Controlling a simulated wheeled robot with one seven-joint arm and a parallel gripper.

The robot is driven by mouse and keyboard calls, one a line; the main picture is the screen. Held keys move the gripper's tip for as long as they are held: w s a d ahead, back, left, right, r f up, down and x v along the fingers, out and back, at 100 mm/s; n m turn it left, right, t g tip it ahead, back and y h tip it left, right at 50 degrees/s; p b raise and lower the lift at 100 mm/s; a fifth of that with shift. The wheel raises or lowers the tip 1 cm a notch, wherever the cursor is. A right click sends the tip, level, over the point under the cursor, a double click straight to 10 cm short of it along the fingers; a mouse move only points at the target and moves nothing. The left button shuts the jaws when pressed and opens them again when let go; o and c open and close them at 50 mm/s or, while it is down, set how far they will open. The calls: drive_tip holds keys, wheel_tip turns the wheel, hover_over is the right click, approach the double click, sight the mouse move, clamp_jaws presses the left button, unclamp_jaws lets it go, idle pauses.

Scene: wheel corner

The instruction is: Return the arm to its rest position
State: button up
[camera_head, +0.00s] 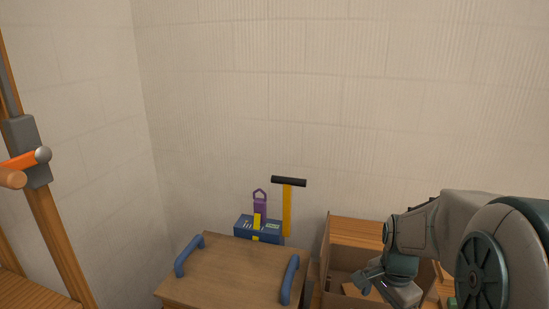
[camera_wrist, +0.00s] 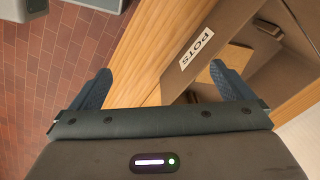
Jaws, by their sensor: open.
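My arm (camera_head: 440,225) is bent at the lower right of the head view. My gripper (camera_head: 368,280) hangs at its end, in front of the open cardboard box (camera_head: 340,262). In the wrist view my gripper (camera_wrist: 162,84) shows two blue fingers spread wide, with nothing between them. Below the fingers are a wooden surface (camera_wrist: 150,50) and the box's wall with a "POTS" label (camera_wrist: 197,46). I cannot tell the exact gap between the fingers and the box.
A wooden lid or tray with blue handles (camera_head: 235,262) lies left of the box. A wooden post (camera_head: 55,225) with an orange lever (camera_head: 20,162) is at the left.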

drive_tip(key=s+a+r+n+t, duration=0.2)
drive_tip(key=s+a+r+n, duration=0.4)
drive_tip(key=s+a+n, duration=0.3)
drive_tip(key=s+n, duration=0.1)
drive_tip(key=n, duration=0.3)
drive_tip(key=shift+s, duration=0.2)
drive_tip(key=shift+r, duration=0.1)
